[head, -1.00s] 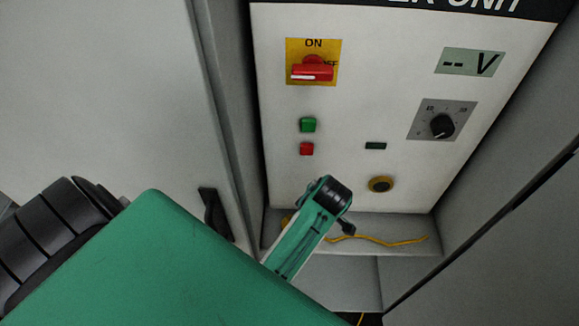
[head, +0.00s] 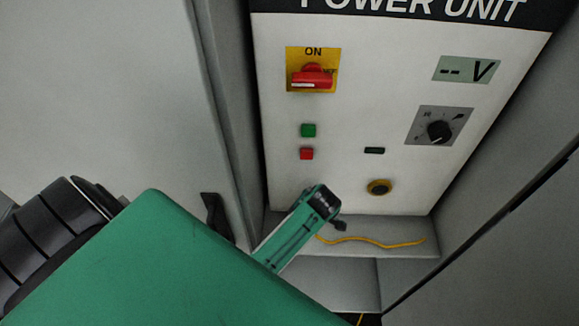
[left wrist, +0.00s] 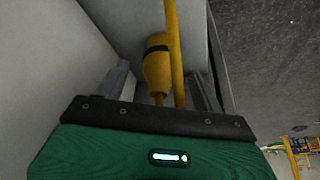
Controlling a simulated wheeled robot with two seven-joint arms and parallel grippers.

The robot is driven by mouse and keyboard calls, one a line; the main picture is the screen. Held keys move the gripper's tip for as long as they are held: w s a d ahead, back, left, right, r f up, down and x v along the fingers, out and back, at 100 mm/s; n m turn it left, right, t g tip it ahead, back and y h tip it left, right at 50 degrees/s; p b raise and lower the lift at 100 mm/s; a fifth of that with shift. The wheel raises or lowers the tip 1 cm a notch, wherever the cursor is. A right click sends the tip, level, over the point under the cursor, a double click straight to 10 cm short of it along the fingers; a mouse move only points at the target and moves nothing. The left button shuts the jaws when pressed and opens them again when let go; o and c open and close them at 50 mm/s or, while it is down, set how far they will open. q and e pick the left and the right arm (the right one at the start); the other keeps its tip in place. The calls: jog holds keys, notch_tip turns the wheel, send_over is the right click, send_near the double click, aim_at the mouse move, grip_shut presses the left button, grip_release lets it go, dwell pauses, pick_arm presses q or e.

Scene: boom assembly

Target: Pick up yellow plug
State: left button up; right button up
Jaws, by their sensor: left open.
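The yellow plug (left wrist: 157,68) shows in the left wrist view, with a dark band around its body. It lies between the two fingers of my left gripper (left wrist: 160,85), which are apart and not closed on it. A yellow cable (left wrist: 174,50) runs lengthwise beside the plug. In the head view the plug is hidden behind my left arm, and the cable (head: 370,241) lies curved along the ledge. A dark fingertip of my left gripper (head: 339,225) shows just above that ledge. My right gripper is in neither view.
The white power unit panel (head: 340,110) stands behind, with a red switch (head: 312,77), green and red buttons, a dial (head: 438,131) and a round yellow-ringed socket (head: 379,187). Grey walls close in on both sides. The grey ledge (head: 400,250) is narrow.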

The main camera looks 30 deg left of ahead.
pick_arm(q)
jog(key=p+x, duration=0.2)
jog(key=x, duration=0.1)
jog(key=shift+s+a, duration=0.15)
jog(key=shift+a, duration=0.1)
jog(key=shift+a+f, duration=0.2)
jog(key=shift+f, duration=0.5)
jog(key=c, duration=1.3)
jog(key=shift+r, duration=0.1)
